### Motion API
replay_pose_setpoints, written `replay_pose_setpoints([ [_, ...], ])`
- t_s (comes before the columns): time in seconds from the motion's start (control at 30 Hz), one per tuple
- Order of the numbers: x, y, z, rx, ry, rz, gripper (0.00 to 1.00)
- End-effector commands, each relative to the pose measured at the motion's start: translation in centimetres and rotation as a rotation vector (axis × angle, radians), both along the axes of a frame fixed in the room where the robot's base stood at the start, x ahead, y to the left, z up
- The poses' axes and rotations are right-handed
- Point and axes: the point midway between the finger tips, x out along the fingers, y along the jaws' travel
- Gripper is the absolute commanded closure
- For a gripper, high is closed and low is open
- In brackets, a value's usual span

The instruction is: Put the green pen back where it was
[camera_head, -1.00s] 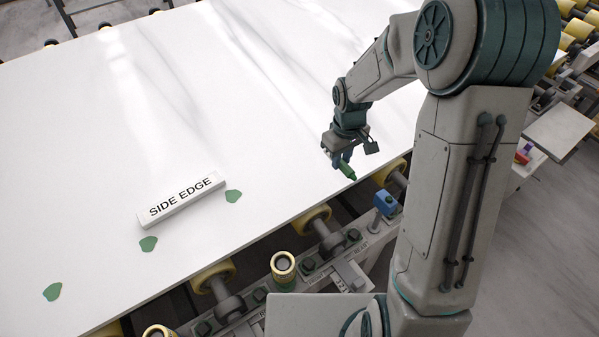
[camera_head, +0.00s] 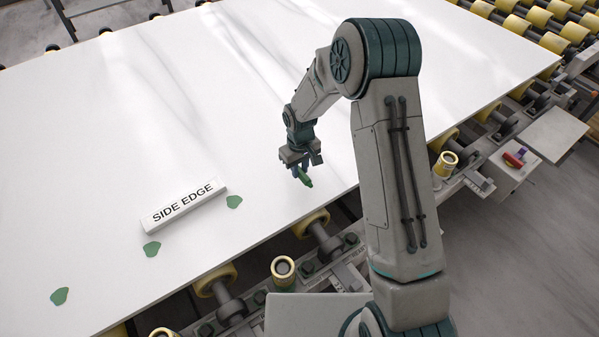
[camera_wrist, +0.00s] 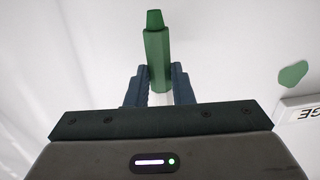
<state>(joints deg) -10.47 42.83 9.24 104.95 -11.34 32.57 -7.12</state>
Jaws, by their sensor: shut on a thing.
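My gripper (camera_head: 299,169) is shut on the green pen (camera_head: 304,178) and holds it over the white stone slab (camera_head: 110,140), inboard of its front edge. In the wrist view the gripper's blue fingers (camera_wrist: 159,88) sit on both sides of the pen (camera_wrist: 157,60). The pen's narrower end cap points away from the palm. Its other end is hidden by the gripper. The height of the pen over the slab is hard to tell.
A white block marked SIDE EDGE (camera_head: 182,206) lies on the slab, left of my gripper. Green patches (camera_head: 234,201) lie around it. Rollers and yellow-rimmed cups (camera_head: 283,270) line the front edge. A side shelf (camera_head: 508,172) at right holds a red and purple item (camera_head: 515,158).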

Motion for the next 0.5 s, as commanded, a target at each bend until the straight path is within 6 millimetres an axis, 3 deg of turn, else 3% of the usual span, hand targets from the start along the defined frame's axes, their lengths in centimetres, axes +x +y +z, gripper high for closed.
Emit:
replay_pose_setpoints([
  [0.2, -0.1, 0.0, -2.5, -0.001, 0.003, 0.002, 1.0],
  [0.5, 0.0, 0.0, -2.9, 0.0, 0.0, 0.002, 1.0],
])
